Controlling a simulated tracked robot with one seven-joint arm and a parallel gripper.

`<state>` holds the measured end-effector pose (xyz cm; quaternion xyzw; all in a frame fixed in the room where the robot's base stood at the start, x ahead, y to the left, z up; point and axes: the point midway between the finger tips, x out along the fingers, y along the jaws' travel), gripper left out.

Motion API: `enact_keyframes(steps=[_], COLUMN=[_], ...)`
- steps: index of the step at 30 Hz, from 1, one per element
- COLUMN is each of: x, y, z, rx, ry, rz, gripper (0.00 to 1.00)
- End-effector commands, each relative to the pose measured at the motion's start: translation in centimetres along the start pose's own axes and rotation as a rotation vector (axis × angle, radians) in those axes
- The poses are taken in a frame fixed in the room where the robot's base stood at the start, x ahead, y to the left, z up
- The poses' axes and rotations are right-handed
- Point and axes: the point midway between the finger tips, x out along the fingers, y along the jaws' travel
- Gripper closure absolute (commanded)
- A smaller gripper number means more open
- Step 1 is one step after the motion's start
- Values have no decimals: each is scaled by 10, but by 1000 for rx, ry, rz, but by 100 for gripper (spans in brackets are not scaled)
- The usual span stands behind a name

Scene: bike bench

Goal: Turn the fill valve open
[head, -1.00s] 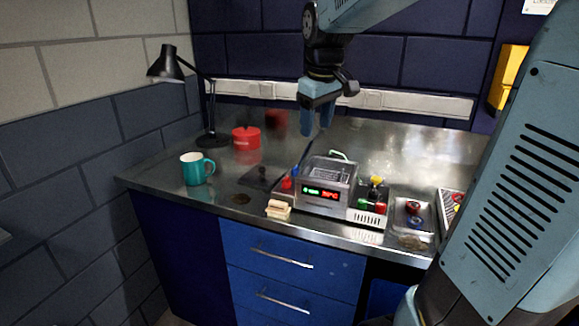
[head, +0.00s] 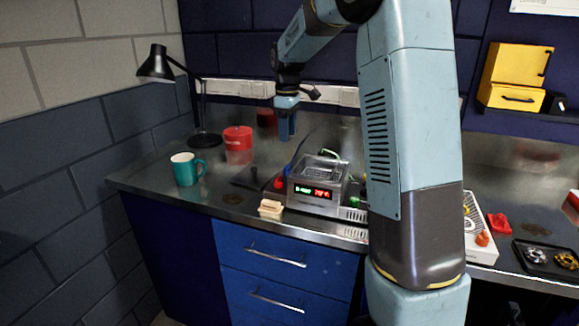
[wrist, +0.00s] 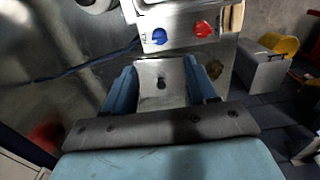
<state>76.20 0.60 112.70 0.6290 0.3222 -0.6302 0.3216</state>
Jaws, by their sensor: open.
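A metal tank unit (head: 318,203) with a lit green and red display stands on the steel bench. On its left side are a blue knob (head: 288,170) and a red knob (head: 280,184). The wrist view shows the blue knob (wrist: 159,37) and red knob (wrist: 202,28) side by side; I cannot tell by a label which is the fill valve. My gripper (head: 287,128) points down above the bench, behind and above the tank. In the wrist view my gripper (wrist: 160,70) is open and empty, apart from both knobs. A grey plate (wrist: 150,97) with a dark knob shows between its fingers.
A teal mug (head: 184,169), red pot (head: 238,138) and black lamp (head: 158,66) stand left. A small beige block (head: 270,209) sits at the front edge. My arm hides the bench right of the tank. A black tray (head: 545,259) lies far right.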

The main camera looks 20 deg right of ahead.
Motion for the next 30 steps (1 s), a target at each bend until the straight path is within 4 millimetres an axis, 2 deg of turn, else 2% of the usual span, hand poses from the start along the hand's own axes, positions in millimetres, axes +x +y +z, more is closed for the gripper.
enact_keyframes(steps=[18, 24, 30], x=[102, 120, 124], y=[0, 0, 0], z=[0, 1, 0], rx=[2, 2, 2], ry=[0, -1, 1], rz=[0, -1, 1], gripper=[43, 43, 43])
